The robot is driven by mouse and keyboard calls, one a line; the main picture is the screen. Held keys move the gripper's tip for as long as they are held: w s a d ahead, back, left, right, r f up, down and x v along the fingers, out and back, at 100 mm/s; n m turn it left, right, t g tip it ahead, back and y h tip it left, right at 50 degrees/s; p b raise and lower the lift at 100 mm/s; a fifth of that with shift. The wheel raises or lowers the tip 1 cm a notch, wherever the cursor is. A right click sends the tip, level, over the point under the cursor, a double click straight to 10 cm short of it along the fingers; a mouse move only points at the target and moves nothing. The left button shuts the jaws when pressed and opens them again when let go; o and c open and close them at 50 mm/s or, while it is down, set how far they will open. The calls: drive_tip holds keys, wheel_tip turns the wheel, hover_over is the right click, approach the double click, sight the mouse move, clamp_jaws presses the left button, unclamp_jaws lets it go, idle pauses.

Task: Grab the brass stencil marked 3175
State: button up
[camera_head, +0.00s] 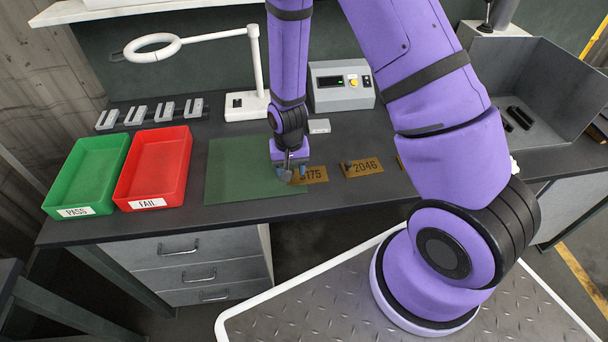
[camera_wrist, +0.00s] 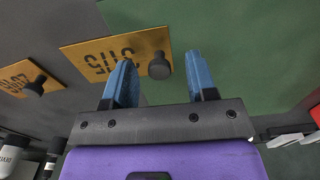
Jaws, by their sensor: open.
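My gripper (camera_head: 291,173) points down over that end. Its blue fingers (camera_wrist: 159,58) are open, and the knob shows between them with gaps on both sides. I cannot tell how far the fingertips are above the plate.
A brass stencil marked 2046 (camera_head: 366,167) lies to the right; another brass piece shows barely beside my arm. A green PASS tray (camera_head: 62,203) and red FAIL tray (camera_head: 130,196) stand left. A white lamp (camera_head: 247,103) and grey control box (camera_head: 341,88) stand behind.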

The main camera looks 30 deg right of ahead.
drive_tip(key=shift+f, duration=0.1)
clamp_jaws()
idle(0.4)
